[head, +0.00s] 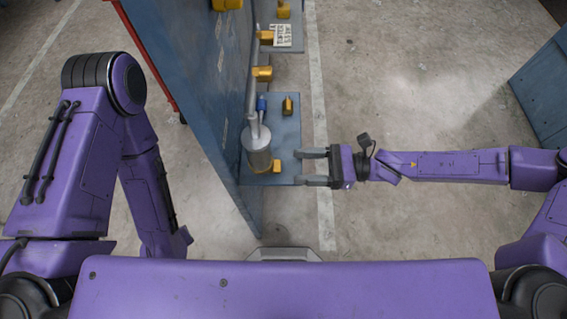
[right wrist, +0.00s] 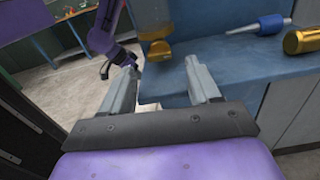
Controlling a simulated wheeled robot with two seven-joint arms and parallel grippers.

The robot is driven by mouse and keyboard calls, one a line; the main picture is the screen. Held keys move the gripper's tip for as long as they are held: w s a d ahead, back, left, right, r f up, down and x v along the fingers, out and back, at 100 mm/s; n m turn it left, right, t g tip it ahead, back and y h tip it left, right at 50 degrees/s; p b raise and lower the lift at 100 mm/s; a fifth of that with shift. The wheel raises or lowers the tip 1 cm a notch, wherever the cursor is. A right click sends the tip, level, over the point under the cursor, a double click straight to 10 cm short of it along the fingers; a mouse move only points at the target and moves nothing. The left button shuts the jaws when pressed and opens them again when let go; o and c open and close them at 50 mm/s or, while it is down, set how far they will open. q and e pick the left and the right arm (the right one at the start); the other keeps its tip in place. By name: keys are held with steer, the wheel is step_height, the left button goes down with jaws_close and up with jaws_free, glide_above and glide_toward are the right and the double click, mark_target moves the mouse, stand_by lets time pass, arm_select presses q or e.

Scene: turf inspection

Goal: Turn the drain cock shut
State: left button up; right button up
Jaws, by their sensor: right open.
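A grey metal cylinder (head: 257,148) hangs below a pipe beside the blue panel, with a small yellow fitting (head: 277,166) at its lower right. This fitting may be the drain cock; I cannot tell for sure. In the right wrist view a brass-yellow part (right wrist: 155,52) shows under the cylinder (right wrist: 151,14), just beyond the fingers. My right gripper (head: 303,167) is open and empty, its fingers pointing left, a short gap right of the fitting. My left gripper (right wrist: 128,56) seems partly visible behind a right finger; its jaws cannot be made out.
A blue shelf (head: 284,131) bears a blue-handled item (head: 262,104) and a yellow-brass item (head: 287,105). The tall blue panel (head: 190,75) stands left of them. A blue cabinet (head: 545,92) is at the far right. Concrete floor (head: 400,95) between is clear.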

mark_target(284, 171)
steer(key=a, duration=0.5)
steer(key=shift+a, duration=0.1)
steer(key=c, duration=1)
steer(key=shift+f+n+b, duration=0.2)
steer(key=shift+n+b, duration=0.1)
steer(key=shift+b, duration=0.2)
steer(key=shift+c, duration=0.2)
steer(key=shift+r, duration=0.2)
steer(key=o, duration=1)
steer(key=shift+o, duration=0.2)
